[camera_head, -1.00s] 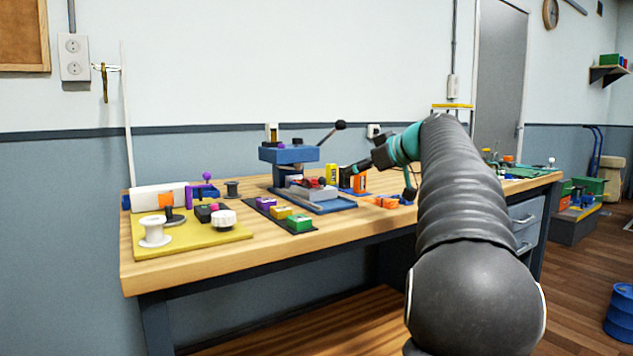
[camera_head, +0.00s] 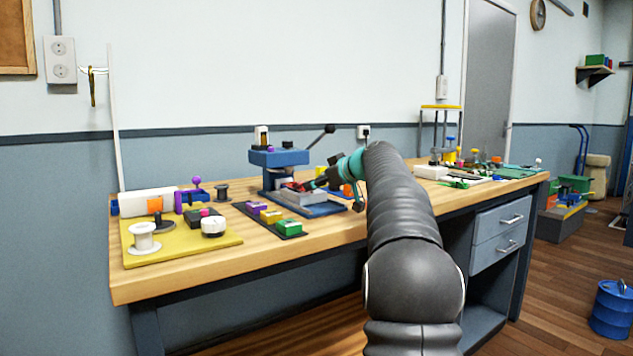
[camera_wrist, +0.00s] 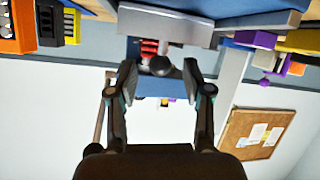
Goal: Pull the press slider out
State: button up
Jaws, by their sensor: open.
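The press (camera_head: 279,158) is blue with a long black-knobbed lever and stands on a blue base on the workbench. Its slider (camera_head: 306,198) is a light grey block low at the front, with red parts above it. My gripper (camera_wrist: 160,84) is open, with one finger on each side of the knob and gaps showing. In the head view my gripper (camera_head: 314,184) is at the slider's right, partly hidden by my arm.
Left of the press, a dark strip (camera_head: 270,220) holds purple, yellow and green blocks. A yellow board (camera_head: 185,244) with spools is farther left. Orange and yellow blocks stand right of the press. More parts (camera_head: 470,160) crowd the bench's right end.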

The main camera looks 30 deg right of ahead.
jog(key=shift+w+a+f, duration=0.1)
jog(key=shift+w+f, duration=0.05)
jog(key=shift+w, duration=0.25)
grip_shut()
jog(key=shift+s+f+b, duration=0.1)
jog(key=shift+s+b, duration=0.15)
jog(key=shift+b, duration=0.05)
jog(key=s+b, duration=0.2)
jog(key=s, duration=0.1)
jog(key=s+b, duration=0.3)
jog(key=s, duration=0.1)
jog(key=s+d+b, duration=0.1)
jog(key=s+b, duration=0.2)
jog(key=shift+s, duration=0.4)
grip_release()
jog(key=shift+s+d, duration=0.1)
jog(key=shift+s, duration=0.1)
jog(key=shift+w, duration=0.1)
